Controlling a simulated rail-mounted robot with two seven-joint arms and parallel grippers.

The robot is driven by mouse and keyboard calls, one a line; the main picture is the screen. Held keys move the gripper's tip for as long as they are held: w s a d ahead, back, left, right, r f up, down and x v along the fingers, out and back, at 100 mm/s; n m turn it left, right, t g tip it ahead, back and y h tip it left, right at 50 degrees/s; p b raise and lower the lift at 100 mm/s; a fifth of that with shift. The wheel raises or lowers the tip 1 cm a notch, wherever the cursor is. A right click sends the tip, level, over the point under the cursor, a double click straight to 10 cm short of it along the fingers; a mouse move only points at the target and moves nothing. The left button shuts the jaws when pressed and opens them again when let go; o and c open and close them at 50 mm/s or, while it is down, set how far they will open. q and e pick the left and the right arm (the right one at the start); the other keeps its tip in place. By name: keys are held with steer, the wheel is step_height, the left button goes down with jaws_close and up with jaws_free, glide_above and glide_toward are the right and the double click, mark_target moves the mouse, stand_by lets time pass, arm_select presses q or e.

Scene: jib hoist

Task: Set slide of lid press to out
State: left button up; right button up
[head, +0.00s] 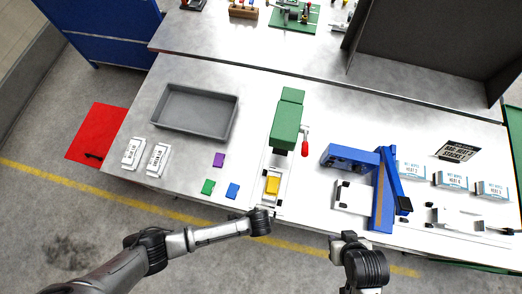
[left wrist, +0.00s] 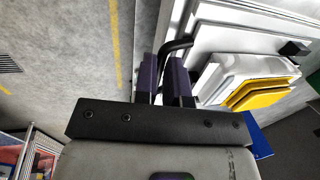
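The green lid press (head: 287,122) stands on the table with a red-knobbed lever (head: 305,148) at its right side. In front of its head, a white box with a yellow lid (head: 273,185) sits on the slide, near the table's front edge; the yellow lid also shows in the left wrist view (left wrist: 262,94). My left gripper (head: 264,214) is at the front end of the slide. In the left wrist view its fingers (left wrist: 166,80) are close together with the black slide handle (left wrist: 176,46) between them. My right gripper (head: 347,238) is at the table's front edge, its fingers unclear.
A grey tray (head: 170,128) is at the left, with white labelled boxes (head: 133,152) near it. Purple (head: 218,160), green (head: 208,187) and blue (head: 233,190) blocks lie left of the slide. A blue fixture (head: 383,190) stands to the right.

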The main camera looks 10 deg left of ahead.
arm_select(q)
steer(key=o, duration=0.5)
steer(key=shift+s, duration=0.25)
steer(key=shift+c, duration=0.2)
step_height(320, 180, up, 14)
steer(key=s, duration=0.2)
steer(key=shift+s+a+f, duration=0.15)
steer(key=shift+s+f, duration=0.1)
steer(key=shift+s, duration=0.05)
